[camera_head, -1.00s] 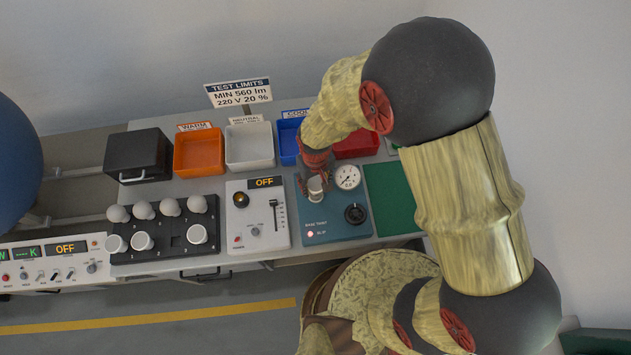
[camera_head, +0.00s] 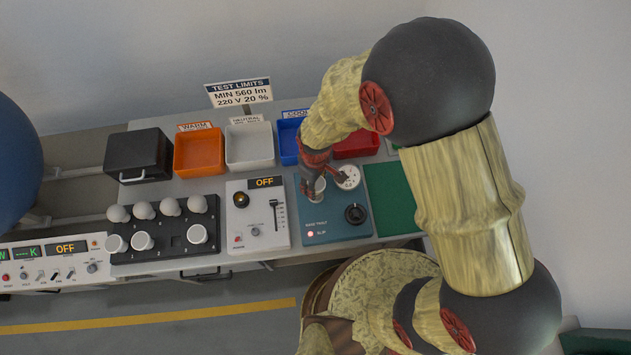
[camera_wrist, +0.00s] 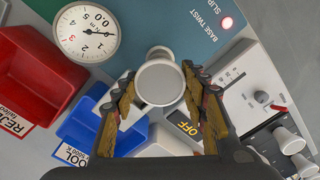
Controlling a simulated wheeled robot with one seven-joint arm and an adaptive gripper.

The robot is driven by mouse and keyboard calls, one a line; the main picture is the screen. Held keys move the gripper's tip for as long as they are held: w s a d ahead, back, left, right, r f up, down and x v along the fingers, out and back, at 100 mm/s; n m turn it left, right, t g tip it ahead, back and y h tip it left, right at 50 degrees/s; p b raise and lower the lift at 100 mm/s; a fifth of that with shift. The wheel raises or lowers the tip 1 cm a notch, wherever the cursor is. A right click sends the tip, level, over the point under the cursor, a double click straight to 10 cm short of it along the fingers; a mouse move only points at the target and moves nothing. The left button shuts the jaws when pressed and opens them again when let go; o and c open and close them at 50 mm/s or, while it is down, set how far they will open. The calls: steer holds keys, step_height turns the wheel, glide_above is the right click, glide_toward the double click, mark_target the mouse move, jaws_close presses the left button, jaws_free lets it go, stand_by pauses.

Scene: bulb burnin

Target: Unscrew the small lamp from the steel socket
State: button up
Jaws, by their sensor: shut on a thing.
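The small lamp (camera_head: 319,186) is a short white bulb standing on the teal BASE TWIST panel (camera_head: 335,224). In the wrist view the lamp (camera_wrist: 160,82) shows its round pale face between the fingers. My gripper (camera_head: 322,182) is above the panel with a finger on either side of the lamp. In the wrist view my gripper (camera_wrist: 158,84) is shut on the lamp. The steel socket is hidden under the lamp, and I cannot see the thread.
A round dial (camera_wrist: 88,33) and a black knob (camera_head: 356,213) sit close by on the panel. The red SLIP light (camera_head: 310,234) glows. Blue (camera_head: 287,145) and red (camera_head: 358,147) bins stand behind. A grey panel (camera_head: 259,226) reading OFF is to the left.

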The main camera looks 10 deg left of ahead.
steer(key=n, duration=0.5)
steer(key=shift+s, duration=0.1)
steer(key=n, duration=0.3)
steer(key=shift+n, duration=0.4)
steer(key=n, duration=0.3)
steer(key=shift+n, duration=0.3)
steer(key=n, duration=0.4)
steer(key=shift+s+d, duration=0.1)
steer(key=o, duration=1)
